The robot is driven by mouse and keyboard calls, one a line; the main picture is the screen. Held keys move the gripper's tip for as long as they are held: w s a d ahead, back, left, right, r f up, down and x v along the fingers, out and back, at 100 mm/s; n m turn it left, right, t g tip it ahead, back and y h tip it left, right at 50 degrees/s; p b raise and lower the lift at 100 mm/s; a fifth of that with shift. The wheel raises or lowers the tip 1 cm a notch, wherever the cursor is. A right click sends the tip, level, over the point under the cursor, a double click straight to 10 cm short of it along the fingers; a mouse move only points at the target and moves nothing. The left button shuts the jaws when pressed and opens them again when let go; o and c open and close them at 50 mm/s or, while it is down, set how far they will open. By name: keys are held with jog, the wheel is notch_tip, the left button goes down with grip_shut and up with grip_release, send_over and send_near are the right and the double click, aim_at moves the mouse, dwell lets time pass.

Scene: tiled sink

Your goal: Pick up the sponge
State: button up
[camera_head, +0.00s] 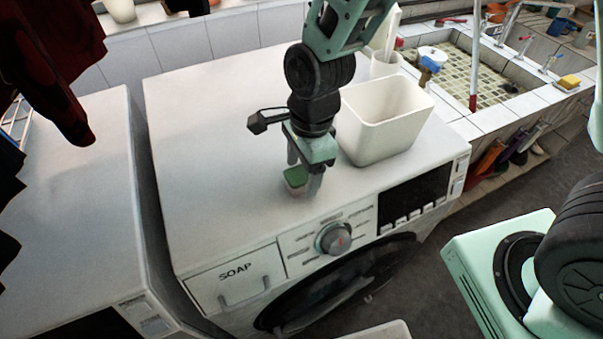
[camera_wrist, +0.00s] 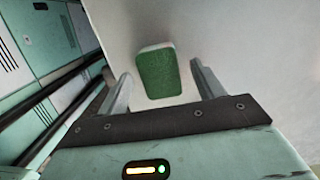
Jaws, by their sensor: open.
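A green sponge with a pale side (camera_head: 296,177) is on the white top of the washing machine (camera_head: 215,130), near its front edge. My gripper (camera_head: 303,174) points down over it, with one finger partly in front of it in the head view. In the wrist view the sponge (camera_wrist: 158,75) shows its green face between the two fingertips of my gripper (camera_wrist: 162,76). There is a gap on each side, so the fingers are open and not closed on it. I cannot tell how far down the fingertips reach beside it.
A cream open bin (camera_head: 385,120) stands just right of my gripper on the machine. The machine top to the left is clear. A tiled sink (camera_head: 470,75) is at the back right, with a yellow sponge-like block (camera_head: 569,82) on its edge.

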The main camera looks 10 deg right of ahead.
aim_at(303, 173)
jog(key=shift+f, duration=0.7)
jog(key=shift+c, duration=0.2)
jog(key=c, duration=1)
jog(key=shift+a+r, duration=0.1)
jog(key=shift+r, duration=0.05)
notch_tip(303, 173, up, 10)
jog(key=shift+f+b, duration=0.1)
jog(key=shift+b, duration=0.6)
jog(key=o, duration=0.3)
jog(key=shift+c, duration=1.2)
jog(key=shift+f, duration=0.1)
